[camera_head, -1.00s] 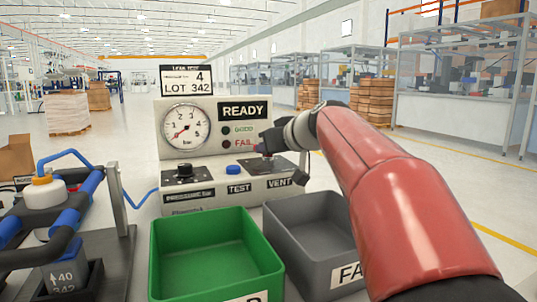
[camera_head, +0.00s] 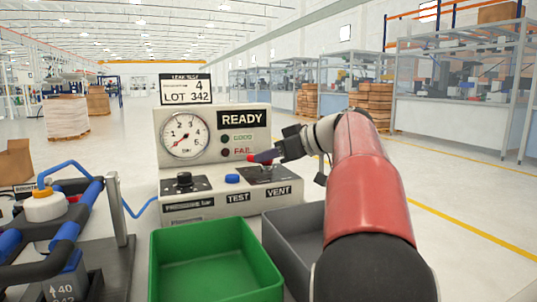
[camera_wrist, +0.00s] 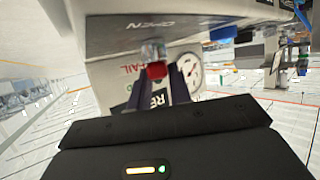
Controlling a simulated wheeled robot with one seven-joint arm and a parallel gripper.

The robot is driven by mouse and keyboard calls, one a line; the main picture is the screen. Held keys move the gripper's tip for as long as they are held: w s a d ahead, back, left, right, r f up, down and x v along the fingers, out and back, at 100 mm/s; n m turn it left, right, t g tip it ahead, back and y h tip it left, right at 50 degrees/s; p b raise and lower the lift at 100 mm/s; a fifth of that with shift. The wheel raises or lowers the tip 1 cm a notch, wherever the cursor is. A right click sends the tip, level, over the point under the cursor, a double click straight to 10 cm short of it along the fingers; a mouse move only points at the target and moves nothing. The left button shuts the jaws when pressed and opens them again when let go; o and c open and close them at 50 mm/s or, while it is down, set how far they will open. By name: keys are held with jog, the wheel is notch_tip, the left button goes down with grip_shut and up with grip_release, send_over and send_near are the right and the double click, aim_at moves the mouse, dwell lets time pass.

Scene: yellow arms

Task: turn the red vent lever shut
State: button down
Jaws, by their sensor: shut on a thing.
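The red vent lever (camera_wrist: 157,70) shows in the wrist view as a short red end between the dark fingers of my gripper (camera_wrist: 156,82). In the head view a bit of red (camera_head: 251,158) shows at the fingertips of my gripper (camera_head: 258,157), above the dark plate (camera_head: 268,175) by the VENT label (camera_head: 278,191). My gripper is shut on the lever, reaching in from the right. Most of the lever is hidden by the fingers. An upside-down OPEN marking (camera_wrist: 160,22) shows on the panel in the wrist view.
The leak-test panel carries a gauge (camera_head: 184,134), a READY display (camera_head: 241,119), a black knob (camera_head: 184,179) and a blue button (camera_head: 232,179). A green bin (camera_head: 213,240) and a grey bin (camera_head: 283,240) stand in front. A pipe fixture (camera_head: 70,240) stands at left.

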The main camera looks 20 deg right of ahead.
jog(key=shift+f, duration=0.15)
jog(key=c, duration=1.3)
grip_release()
jog(key=shift+v, duration=3.95)
